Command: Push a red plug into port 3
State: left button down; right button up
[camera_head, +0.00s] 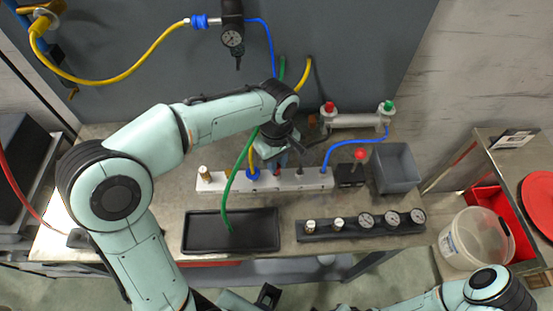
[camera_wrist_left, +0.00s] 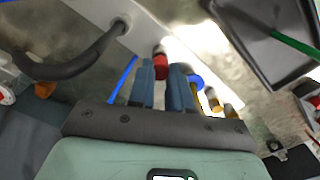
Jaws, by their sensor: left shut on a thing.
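The white port block (camera_head: 316,180) lies along the bench, with a row of fittings on it. My left gripper (camera_head: 279,163) is above the middle of the block, pointing down. In the left wrist view its two blue-grey fingers (camera_wrist_left: 164,72) are shut on a red plug (camera_wrist_left: 161,60), whose red body shows between and beyond the fingertips. The plug is close to the block; whether it is seated in a port cannot be told. A blue ring (camera_head: 252,175) sits on the block beside it. Port numbers are not legible. My right gripper does not clearly show.
A black tray (camera_head: 200,241) and a dark rack with gauges (camera_head: 345,232) lie in front of the block. A grey bin (camera_head: 396,168) stands to the right. Green, yellow and blue hoses cross near the block. A black hose (camera_wrist_left: 70,70) runs close to the gripper.

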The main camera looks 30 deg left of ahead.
pick_arm(q)
jog(key=shift+f+b, duration=0.4)
jog(key=shift+f, duration=0.3)
jog(key=c, duration=1)
grip_release()
jog(key=shift+o, duration=0.2)
notch_tip(320, 180, up, 13)
jog(key=p, duration=0.2)
jog(key=shift+r, duration=0.15)
